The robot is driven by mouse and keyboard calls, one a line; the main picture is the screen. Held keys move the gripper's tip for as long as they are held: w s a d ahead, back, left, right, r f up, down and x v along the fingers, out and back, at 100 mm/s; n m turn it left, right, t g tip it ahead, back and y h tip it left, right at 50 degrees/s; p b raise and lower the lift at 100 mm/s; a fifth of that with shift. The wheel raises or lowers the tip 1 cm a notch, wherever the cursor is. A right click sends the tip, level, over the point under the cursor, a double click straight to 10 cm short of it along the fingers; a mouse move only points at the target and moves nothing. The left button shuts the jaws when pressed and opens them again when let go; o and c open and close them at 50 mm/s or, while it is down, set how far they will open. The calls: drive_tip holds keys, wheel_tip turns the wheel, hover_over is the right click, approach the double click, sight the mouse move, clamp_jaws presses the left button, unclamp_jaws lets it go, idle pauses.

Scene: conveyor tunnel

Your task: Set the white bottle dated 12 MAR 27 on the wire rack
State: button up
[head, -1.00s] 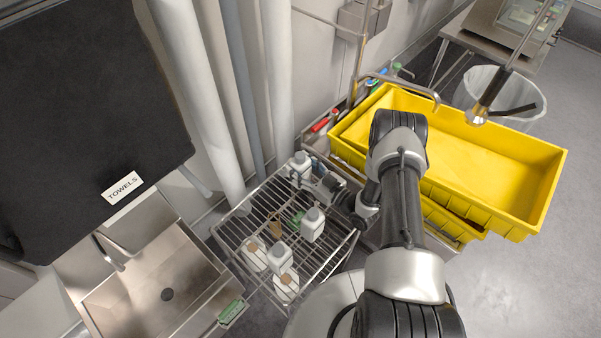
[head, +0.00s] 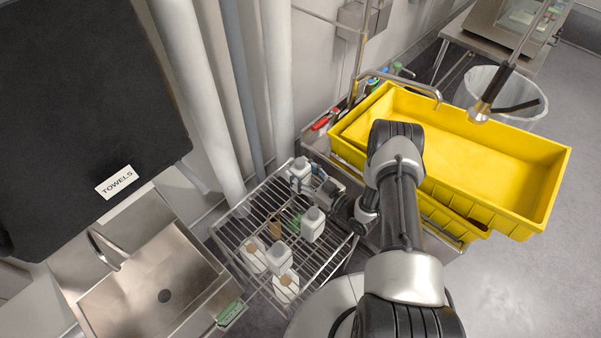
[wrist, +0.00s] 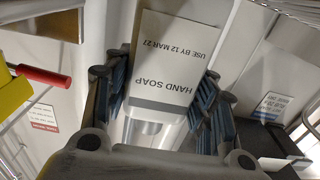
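The white bottle (wrist: 165,65) reads "HAND SOAP" and "USE BY 12 MAR 27", upside down in the wrist view. My gripper (wrist: 165,100) has its blue-padded fingers on both sides of it and appears shut on it. In the head view the bottle (head: 299,172) looks upright at the far corner of the wire rack (head: 330,262), with my gripper (head: 318,180) at its right. I cannot tell whether its base touches the wires.
Another white bottle (head: 312,226), a brown bottle (head: 275,228) and several more white bottles stand on the rack. Pipes (head: 275,80) rise behind it. A yellow bin (head: 500,165) lies right, a sink (head: 160,285) left. Bare wires show between the bottles.

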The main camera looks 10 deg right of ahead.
drive_tip(key=o, duration=0.4)
drive_tip(key=shift+s+f, duration=0.15)
drive_tip(key=shift+f, duration=0.35)
drive_tip(key=shift+r, duration=0.1)
drive_tip(key=shift+r+p, duration=0.25)
drive_tip(key=shift+p, duration=0.15)
drive_tip(key=v, duration=0.4)
drive_tip(key=p+v, duration=0.1)
drive_tip(key=v, duration=0.2)
drive_tip(key=r+v, duration=0.1)
drive_tip(key=v, duration=0.3)
drive_tip(key=shift+s+d+p, duration=0.2)
drive_tip(key=shift+s+p, duration=0.05)
drive_tip(key=shift+p, duration=0.15)
